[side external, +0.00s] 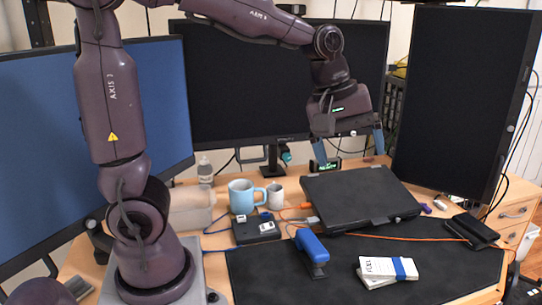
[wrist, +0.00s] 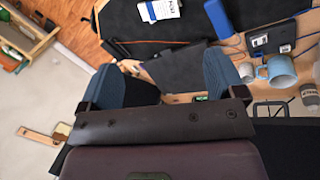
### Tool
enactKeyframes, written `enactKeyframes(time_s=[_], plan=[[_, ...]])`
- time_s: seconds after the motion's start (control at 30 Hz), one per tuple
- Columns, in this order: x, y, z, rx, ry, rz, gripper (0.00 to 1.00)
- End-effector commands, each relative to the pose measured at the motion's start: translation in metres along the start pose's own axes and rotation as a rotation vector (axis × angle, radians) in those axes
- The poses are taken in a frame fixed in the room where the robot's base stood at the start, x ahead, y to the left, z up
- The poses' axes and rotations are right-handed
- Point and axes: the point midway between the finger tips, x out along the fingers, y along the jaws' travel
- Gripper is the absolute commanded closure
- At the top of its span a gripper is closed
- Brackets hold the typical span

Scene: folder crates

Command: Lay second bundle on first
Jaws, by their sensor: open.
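A white bundle (side external: 380,265) with a blue band and dark printed letters lies at the front right of the black desk mat. A second white bundle (side external: 372,283) shows beneath it, mostly covered and turned at a slight angle. The upper one appears to rest flat on it. The wrist view shows the white bundle (wrist: 150,11) with its blue band at the top edge; I cannot separate the two clearly there. My gripper (side external: 348,150) is open and empty, high above the back of the desk behind the closed laptop, well apart from the bundles. Its fingers frame the wrist view (wrist: 162,75).
A closed black laptop (side external: 350,195) lies behind the mat (side external: 270,285). A blue stapler (side external: 310,246) stands left of the bundles. A blue mug (side external: 241,197), a white cup (side external: 275,197) and a dark box (side external: 256,229) are farther left. A black wallet-like object (side external: 472,230) lies right. Monitors surround the desk.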

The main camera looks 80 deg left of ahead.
Motion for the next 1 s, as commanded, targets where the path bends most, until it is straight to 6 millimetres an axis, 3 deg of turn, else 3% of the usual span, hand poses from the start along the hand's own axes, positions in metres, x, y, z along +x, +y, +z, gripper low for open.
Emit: enactKeyframes(time_s=[0.03, 0.13, 0.3, 0.4, 0.57, 1.0], plan=[[-0.016, -0.015, 0.013, 0.15, 0.021, 0.027, 0.12], [-0.033, -0.045, 0.034, 0.464, 0.072, 0.048, 0.12], [-0.044, -0.087, 0.059, 0.887, 0.164, 0.041, 0.12], [-0.044, -0.102, 0.067, 1.037, 0.201, 0.026, 0.12], [-0.043, -0.11, 0.07, 1.129, 0.221, 0.013, 0.12], [-0.043, -0.11, 0.07, 1.129, 0.22, 0.013, 0.12]])
